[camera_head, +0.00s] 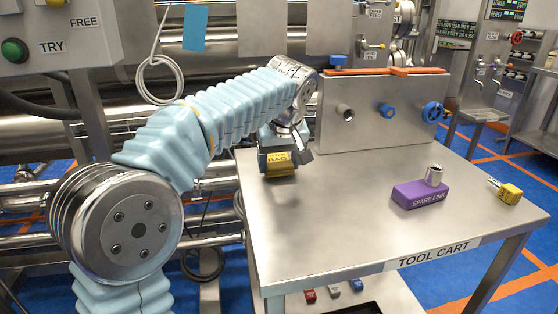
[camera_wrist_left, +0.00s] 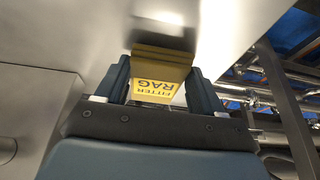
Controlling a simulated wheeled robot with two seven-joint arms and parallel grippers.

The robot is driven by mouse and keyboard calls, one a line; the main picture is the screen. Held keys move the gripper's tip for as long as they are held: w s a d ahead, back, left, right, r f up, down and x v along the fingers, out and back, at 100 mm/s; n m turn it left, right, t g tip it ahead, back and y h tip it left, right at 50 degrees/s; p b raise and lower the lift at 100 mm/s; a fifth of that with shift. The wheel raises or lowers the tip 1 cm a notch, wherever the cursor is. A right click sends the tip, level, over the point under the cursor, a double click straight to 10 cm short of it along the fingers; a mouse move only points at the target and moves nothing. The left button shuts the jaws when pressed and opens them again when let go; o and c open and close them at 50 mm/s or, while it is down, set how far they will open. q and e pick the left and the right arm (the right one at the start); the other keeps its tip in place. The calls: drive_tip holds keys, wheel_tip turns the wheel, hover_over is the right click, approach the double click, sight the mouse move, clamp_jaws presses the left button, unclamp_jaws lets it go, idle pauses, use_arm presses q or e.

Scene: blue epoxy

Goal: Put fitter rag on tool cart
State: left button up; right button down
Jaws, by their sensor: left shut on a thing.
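The fitter rag is a yellow block with a dark "FITTER RAG" label (camera_wrist_left: 158,84), and it sits between the two fingers of my left gripper (camera_wrist_left: 160,88) in the left wrist view. In the head view my left gripper (camera_head: 277,160) is shut on the fitter rag (camera_head: 281,163), over the left back part of the tool cart's top. The tool cart (camera_head: 330,210) is a metal table with a "TOOL CART" label on its front edge. I cannot tell whether the rag touches the top. My right gripper is not in view.
A purple "SPARE LINK" block (camera_head: 418,194) with a metal cylinder stands at the right of the cart top. A small yellow piece (camera_head: 509,193) lies farther right. A metal panel with valves (camera_head: 383,112) stands at the back. The middle and front of the top are clear.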

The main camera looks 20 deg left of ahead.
use_arm(q)
drive_tip(key=shift+f, duration=0.1)
drive_tip(key=shift+f, duration=0.3)
drive_tip(key=o, duration=1)
drive_tip(key=v, duration=1.4)
drive_tip(key=shift+d, duration=0.15)
drive_tip(key=shift+s+f, duration=0.1)
